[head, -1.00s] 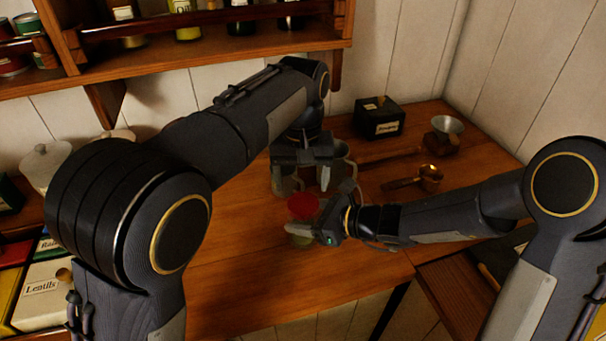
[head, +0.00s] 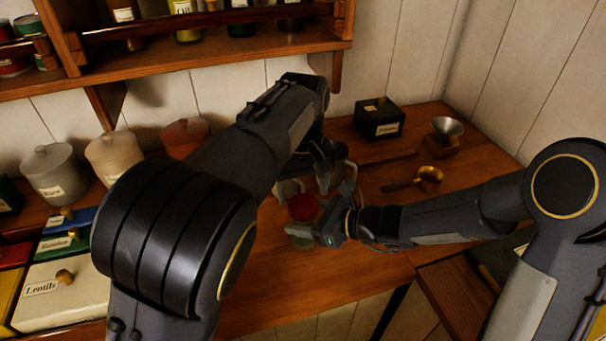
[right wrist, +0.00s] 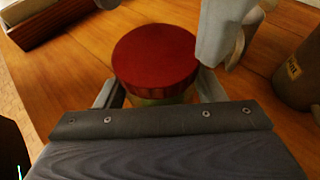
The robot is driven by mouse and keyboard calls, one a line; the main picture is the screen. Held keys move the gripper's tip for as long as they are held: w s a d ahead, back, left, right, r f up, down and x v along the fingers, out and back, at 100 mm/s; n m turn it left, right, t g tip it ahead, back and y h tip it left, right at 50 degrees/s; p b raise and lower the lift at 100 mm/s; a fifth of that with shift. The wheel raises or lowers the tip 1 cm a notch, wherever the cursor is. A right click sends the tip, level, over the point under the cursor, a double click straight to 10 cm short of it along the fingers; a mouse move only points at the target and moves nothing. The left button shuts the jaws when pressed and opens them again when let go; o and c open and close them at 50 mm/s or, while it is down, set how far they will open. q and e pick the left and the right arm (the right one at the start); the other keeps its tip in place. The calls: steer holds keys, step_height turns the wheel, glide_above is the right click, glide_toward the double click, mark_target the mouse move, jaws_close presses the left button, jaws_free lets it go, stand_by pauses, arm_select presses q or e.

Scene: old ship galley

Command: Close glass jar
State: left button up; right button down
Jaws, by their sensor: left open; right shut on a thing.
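The glass jar (head: 303,243) stands on the wooden counter, mostly hidden in the head view by my right gripper (head: 312,233). That gripper is shut on the jar's sides, one finger on each side in the right wrist view. The round red lid (head: 302,207) sits at the jar's top; it also shows in the right wrist view (right wrist: 155,58), with a strip of greenish jar (right wrist: 160,99) below it. Whether it is fully seated cannot be told. My left gripper (head: 310,185) is open, just behind the lid; part of it shows beside the lid in the right wrist view.
Lidded canisters (head: 52,172) and a Lentils box (head: 62,293) are at left. A shelf (head: 210,52) overhangs the back.

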mark_target(304, 204)
arm_select(q)
steer(key=shift+f, duration=1.75)
steer(key=c, duration=0.8)
steer(key=o, duration=1.2)
steer(key=shift+c, duration=0.2)
arm_select(e)
steer(key=shift+r, duration=0.1)
arm_select(q)
steer(key=shift+r, duration=0.1)
step_height(304, 204, up, 12)
